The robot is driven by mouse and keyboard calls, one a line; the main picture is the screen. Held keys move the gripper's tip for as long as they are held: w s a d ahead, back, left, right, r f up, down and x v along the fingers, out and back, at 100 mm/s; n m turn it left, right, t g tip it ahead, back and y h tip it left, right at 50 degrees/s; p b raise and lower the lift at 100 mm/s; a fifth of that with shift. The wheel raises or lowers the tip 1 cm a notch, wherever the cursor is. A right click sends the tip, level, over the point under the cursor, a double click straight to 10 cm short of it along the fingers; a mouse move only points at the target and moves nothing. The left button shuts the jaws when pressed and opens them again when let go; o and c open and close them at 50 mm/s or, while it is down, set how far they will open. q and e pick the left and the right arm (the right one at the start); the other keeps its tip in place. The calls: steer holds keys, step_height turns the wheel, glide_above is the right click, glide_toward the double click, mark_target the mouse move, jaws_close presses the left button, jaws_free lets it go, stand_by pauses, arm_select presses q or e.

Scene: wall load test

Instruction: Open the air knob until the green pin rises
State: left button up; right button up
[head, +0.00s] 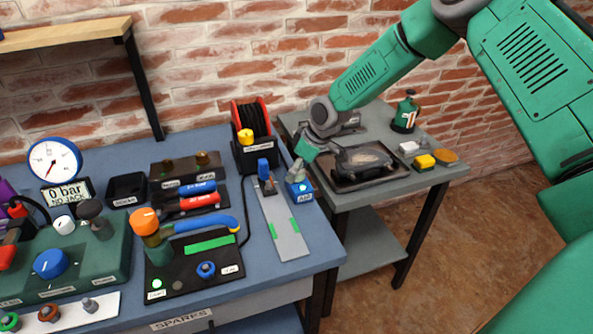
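A small blue box (303,193) with a white label, which seems to read AIR, sits at the right edge of the blue bench. A pale lit spot shows on its top. My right gripper (297,172) points down at the top left of this box, and its fingertips are at or just above it. The fingers are small and overlap the box, so I cannot tell whether they are open, shut or touching a knob. The knob itself is hidden or too small to make out. I cannot make out a raised green pin. My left gripper is not in view.
A grey plate with green marks (282,228) and a blue clamp (264,169) lie left of the box. A black reel (255,135) stands behind. A grey side table (440,172) holds a black tray (365,180). A gauge (54,160) stands above a "0 bar" display (68,191).

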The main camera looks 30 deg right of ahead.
steer(key=shift+f, duration=0.1)
steer(key=shift+s, duration=0.1)
steer(key=v, duration=1.1)
steer(key=shift+d+r, duration=0.2)
steer(key=shift+r, duration=0.2)
steer(key=shift+s, duration=0.1)
